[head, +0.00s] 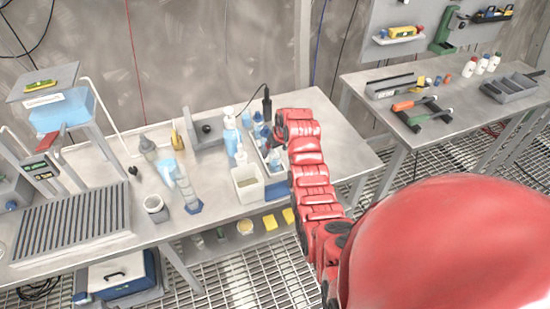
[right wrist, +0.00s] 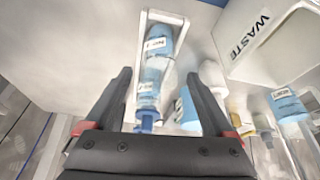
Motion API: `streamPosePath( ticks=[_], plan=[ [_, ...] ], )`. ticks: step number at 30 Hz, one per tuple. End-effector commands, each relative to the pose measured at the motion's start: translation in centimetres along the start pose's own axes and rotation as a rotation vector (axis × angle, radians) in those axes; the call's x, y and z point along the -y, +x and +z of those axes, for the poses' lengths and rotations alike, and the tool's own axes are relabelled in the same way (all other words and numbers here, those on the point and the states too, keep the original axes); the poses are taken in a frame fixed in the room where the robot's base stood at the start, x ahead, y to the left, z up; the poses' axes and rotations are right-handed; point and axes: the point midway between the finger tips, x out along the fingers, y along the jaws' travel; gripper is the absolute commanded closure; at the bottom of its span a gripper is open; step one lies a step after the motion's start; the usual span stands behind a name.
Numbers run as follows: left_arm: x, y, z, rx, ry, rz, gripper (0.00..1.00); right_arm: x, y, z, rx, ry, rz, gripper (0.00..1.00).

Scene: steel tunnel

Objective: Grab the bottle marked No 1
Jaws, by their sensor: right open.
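In the right wrist view my right gripper (right wrist: 158,74) is open, with its two dark fingers spread on either side of a narrow pale tray (right wrist: 136,52). The lower bottle shows between the fingers with nothing gripped. In the head view my right arm reaches over the tray (head: 263,163) and partly hides it. My left gripper is out of view.
A black tool (head: 267,106) with a cable stands behind the tray. The bench is free at its right end.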

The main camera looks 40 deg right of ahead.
Motion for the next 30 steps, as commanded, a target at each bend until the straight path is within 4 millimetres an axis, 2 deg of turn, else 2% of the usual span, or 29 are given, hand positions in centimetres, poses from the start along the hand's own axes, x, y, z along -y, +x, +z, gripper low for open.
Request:
streamPosePath(
  ticks=[6,14,27,29,30],
  plan=[
    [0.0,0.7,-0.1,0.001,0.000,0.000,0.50,-0.1,1.5,0.0,0.001,0.000,0.000,0.12],
    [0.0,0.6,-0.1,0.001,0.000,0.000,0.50,-0.1,1.7,0.0,-0.002,0.000,0.002,0.12],
    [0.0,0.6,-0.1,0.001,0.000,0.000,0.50,-0.1,1.7,0.0,-0.002,0.001,0.002,0.89],
    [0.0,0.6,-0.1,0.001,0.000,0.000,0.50,-0.1,1.7,0.0,-0.002,0.001,0.002,1.00],
    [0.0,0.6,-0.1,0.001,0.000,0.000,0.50,-0.1,1.7,0.0,-0.002,0.001,0.002,1.00]
  ],
)
